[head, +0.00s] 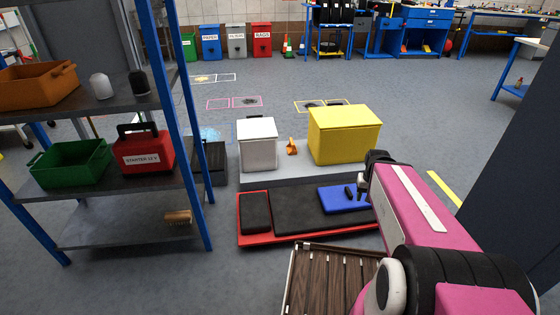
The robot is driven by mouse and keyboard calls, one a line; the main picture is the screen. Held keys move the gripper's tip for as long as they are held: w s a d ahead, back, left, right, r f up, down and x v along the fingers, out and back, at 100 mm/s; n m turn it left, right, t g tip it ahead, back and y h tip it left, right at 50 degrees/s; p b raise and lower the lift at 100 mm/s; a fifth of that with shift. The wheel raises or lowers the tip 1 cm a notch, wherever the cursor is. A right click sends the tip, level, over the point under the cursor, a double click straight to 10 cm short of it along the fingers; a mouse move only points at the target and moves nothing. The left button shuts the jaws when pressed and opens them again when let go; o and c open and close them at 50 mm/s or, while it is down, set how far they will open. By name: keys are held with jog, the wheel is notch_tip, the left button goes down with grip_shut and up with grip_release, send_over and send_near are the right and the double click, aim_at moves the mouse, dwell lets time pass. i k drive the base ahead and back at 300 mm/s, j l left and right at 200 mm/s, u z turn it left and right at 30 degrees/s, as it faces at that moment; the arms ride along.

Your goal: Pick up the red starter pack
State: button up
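The red starter pack (150,151) stands upright in the head view, on the middle shelf (110,184) of a blue-posted rack at the left. It has a black handle on top and a white label reading "STARTER 12 V". My gripper (362,192) is far to the right of the pack, at the end of my pink arm, with its fingers pointing down near the blue block. It is apart from the pack, and its fingers are too small and dark to tell whether they are open.
A green crate (69,164) stands left of the pack. A blue rack post (183,128) rises just right of it. The upper shelf (62,118) is above. A white box (257,149) and a yellow box (344,137) stand on a grey platform. Open floor lies beyond.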

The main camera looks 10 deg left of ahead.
aim_at(145, 153)
jog(key=u, duration=2.05)
jog(key=i+j+z, duration=0.1)
jog(key=j, duration=0.25)
jog(key=i+j, duration=0.25)
jog(key=i+j+z, duration=0.15)
jog(key=j, duration=0.25)
jog(key=i+j+z, duration=0.1)
jog(key=j, duration=0.3)
jog(key=i+j+z, duration=0.1)
jog(key=i+j, duration=0.3)
jog(key=j, duration=0.35)
jog(key=i+j+z, duration=0.15)
jog(key=j, duration=0.25)
jog(key=i+j+z, duration=0.1)
jog(key=j, duration=0.3)
